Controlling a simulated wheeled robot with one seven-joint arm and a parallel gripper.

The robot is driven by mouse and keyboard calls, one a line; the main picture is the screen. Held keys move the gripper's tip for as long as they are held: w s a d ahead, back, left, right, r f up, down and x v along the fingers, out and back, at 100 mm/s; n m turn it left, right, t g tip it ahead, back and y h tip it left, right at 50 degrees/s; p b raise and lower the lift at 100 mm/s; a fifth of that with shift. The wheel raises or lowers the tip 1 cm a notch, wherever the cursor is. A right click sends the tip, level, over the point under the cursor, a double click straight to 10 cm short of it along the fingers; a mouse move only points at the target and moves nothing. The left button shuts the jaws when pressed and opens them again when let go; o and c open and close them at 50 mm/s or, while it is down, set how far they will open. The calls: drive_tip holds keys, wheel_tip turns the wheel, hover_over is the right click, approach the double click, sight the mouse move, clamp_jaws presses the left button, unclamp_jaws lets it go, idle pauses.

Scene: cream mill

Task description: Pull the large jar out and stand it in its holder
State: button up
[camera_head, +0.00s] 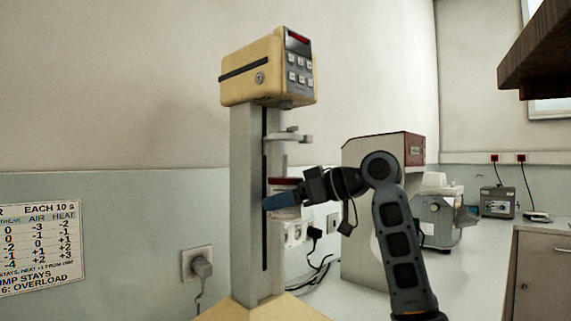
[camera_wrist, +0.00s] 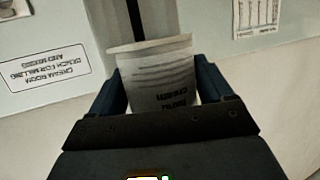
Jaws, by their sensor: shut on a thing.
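The jar (camera_head: 285,184) has a pale body and a dark red lid or band, and it stands upright against the front of the mixer's grey column. My gripper (camera_head: 280,201) is shut around the jar's body, one blue finger on its near side. In the wrist view the jar (camera_wrist: 160,78) shows pale with printed text, upside down, between the two fingers of my gripper (camera_wrist: 160,70). A grey bracket (camera_head: 288,137) sticks out from the column above the jar. I cannot tell which part is the jar's holder. The jar's underside is hidden.
The mixer (camera_head: 262,72) has a cream head with a keypad and a cream base. A large pale machine (camera_head: 365,225) with a dark red panel stands right of it. Cables and sockets (camera_head: 315,232) sit behind. A dark wooden shelf (camera_head: 530,55) overhangs at upper right.

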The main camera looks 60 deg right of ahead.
drive_tip(key=shift+f+b, duration=0.35)
drive_tip(key=shift+f, duration=0.3)
drive_tip(key=s+a+p, duration=0.1)
drive_tip(key=s+a, duration=0.1)
drive_tip(key=s, duration=0.7)
drive_tip(key=shift+s+a+p, duration=0.25)
drive_tip(key=shift+s+p, duration=0.1)
idle(0.9)
idle(0.4)
